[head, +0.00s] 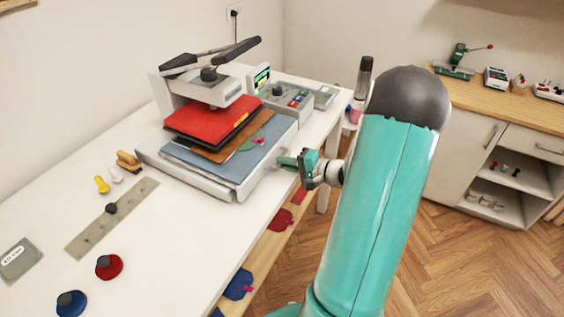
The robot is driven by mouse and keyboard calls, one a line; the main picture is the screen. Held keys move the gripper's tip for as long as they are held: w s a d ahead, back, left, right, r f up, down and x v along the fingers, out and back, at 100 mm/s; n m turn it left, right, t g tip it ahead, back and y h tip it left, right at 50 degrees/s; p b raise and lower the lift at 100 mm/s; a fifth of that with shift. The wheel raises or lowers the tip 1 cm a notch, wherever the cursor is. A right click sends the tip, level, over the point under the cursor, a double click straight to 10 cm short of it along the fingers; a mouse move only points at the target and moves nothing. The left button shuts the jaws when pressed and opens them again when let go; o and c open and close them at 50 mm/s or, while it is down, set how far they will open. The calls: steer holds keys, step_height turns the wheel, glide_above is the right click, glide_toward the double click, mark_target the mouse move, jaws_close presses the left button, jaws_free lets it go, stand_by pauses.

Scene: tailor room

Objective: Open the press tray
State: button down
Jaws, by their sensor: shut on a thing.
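The heat press (207,85) stands on the white table, with dark lever arms on top. Its light grey press tray (222,188) lies low at its front, toward me. A blue-grey pad (228,168) lies in the tray, and brown, black and red layers (205,118) lie over its back part under the press head. My gripper (288,163) is at the tray's right front side, shut on what seems to be the tray's handle. The handle is mostly hidden by the fingers, and my arm covers the area right of it.
A control box (285,102) stands right of the press. A ruler (112,218), a red pincushion (109,266) and a blue one (70,303) lie on the table's left. A wooden shelf (262,250) runs below the table edge. Floor (450,265) at right is clear.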

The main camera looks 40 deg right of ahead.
steer(key=f+v, duration=0.2)
steer(key=v, duration=0.7)
steer(key=s+f+v, duration=0.1)
steer(key=f+v, duration=0.1)
steer(key=v, duration=0.8)
steer(key=c, duration=1.5)
jaws_free()
steer(key=v, duration=1.3)
steer(key=shift+s, duration=0.4)
steer(key=shift+r, duration=0.1)
